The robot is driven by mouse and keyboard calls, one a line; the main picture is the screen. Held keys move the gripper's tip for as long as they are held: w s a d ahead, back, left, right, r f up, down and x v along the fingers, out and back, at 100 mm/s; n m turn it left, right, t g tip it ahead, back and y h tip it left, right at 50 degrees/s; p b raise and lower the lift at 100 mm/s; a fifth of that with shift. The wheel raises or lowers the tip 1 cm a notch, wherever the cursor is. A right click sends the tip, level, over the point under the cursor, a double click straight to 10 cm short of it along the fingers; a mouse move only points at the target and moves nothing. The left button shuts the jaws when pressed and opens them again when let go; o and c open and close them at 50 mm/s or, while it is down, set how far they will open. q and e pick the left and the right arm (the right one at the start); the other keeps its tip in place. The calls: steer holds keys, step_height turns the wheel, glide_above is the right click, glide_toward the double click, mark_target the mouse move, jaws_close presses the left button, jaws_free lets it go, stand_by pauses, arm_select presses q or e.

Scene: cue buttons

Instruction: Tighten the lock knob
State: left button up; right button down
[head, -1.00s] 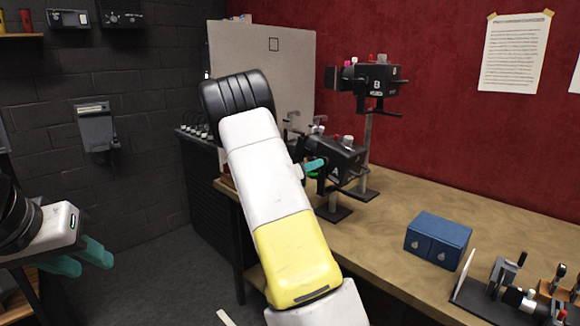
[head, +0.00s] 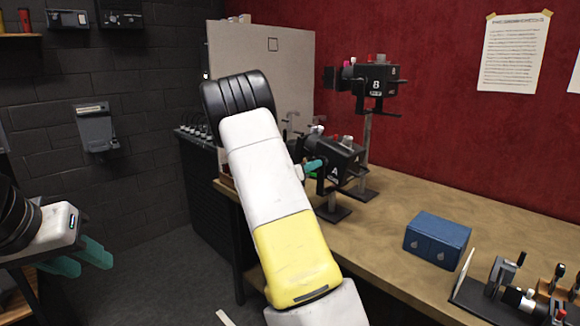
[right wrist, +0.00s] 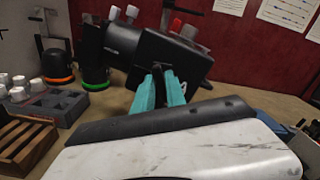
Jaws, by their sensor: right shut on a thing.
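A black device marked A (head: 345,160) stands on a post with a dark foot (head: 334,212) at the back of the bench. In the right wrist view its dark body (right wrist: 150,50) appears tilted, with grey and red knobs on it. My right gripper (head: 314,165) is at its near side; most of it is behind my arm. In the right wrist view my right gripper (right wrist: 160,88) has its teal fingers shut on a dark part below the body, apparently the lock knob, mostly hidden by the fingers. My left gripper (head: 84,258) is open and empty at far left.
A similar device marked B (head: 375,82) stands higher behind A. A blue box (head: 437,240) and a small rig (head: 505,285) are on the bench at right. Black pots (right wrist: 94,68), a grey tray (right wrist: 45,105) and a wooden rack (right wrist: 22,145) are left of the right gripper.

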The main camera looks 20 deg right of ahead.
steer(key=shift+s+f+m, duration=0.15)
steer(key=shift+m, duration=5.5)
steer(key=shift+s+f+m, duration=0.1)
steer(key=shift+m, duration=5.55)
steer(key=c, duration=1.5)
jaws_free()
steer(key=shift+v, duration=3.85)
